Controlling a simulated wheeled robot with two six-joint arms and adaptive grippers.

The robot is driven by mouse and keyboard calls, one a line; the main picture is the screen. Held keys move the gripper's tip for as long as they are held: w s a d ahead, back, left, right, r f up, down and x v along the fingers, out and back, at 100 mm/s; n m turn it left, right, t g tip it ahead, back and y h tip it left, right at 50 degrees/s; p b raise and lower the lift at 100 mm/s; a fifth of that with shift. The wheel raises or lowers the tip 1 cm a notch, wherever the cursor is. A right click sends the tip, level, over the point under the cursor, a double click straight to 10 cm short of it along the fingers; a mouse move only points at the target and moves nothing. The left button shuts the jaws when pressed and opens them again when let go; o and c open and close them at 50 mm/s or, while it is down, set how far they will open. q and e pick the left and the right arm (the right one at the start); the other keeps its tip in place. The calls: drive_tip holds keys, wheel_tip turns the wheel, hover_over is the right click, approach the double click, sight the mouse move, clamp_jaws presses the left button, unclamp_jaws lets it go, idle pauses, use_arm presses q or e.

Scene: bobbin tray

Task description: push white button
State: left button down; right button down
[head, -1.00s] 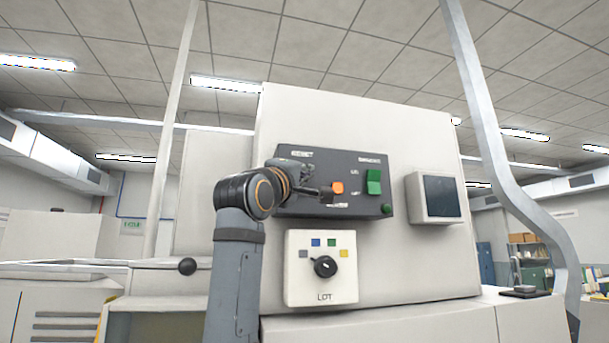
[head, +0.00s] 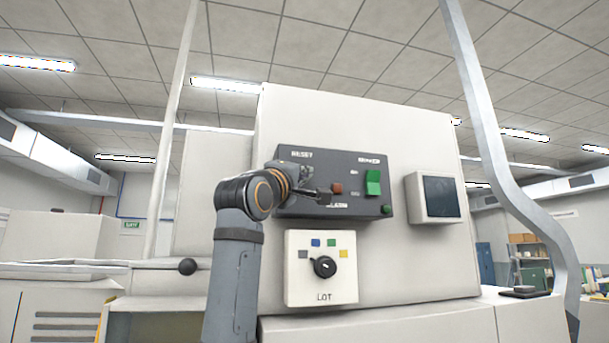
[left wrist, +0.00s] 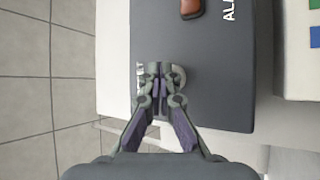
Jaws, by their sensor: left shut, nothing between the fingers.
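The white button (left wrist: 179,76) shows in the left wrist view as a pale round edge beside and behind my fingertips. The rest of it is hidden by the fingers. My left gripper (left wrist: 158,76) is shut and empty, its tips over the button and close to the dark panel; I cannot tell if they touch. In the head view my left gripper (head: 300,173) is at the panel's left part, under the RESET label, and hides the button there. My right gripper is not in view.
The dark control panel (head: 350,164) also carries a dull red alarm lamp (head: 337,188), a green switch (head: 373,182) and a small green button (head: 386,209). Below it is a white LOT box (head: 294,274) with a black knob (head: 325,266). A screen (head: 440,196) is at right.

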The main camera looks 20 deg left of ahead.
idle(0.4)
use_arm(q)
drive_tip(key=shift+s+d+f+b, duration=0.1)
drive_tip(key=shift+s+d+b, duration=0.4)
drive_tip(key=shift+s, duration=0.15)
drive_tip(key=s+d, duration=0.1)
drive_tip(key=s+b, duration=0.1)
drive_tip(key=s, duration=0.1)
drive_tip(key=s+d+b, duration=0.1)
drive_tip(key=shift+s+d, duration=0.15)
drive_tip(key=shift+d, duration=0.2)
drive_tip(key=shift+a, duration=0.1)
idle(0.4)
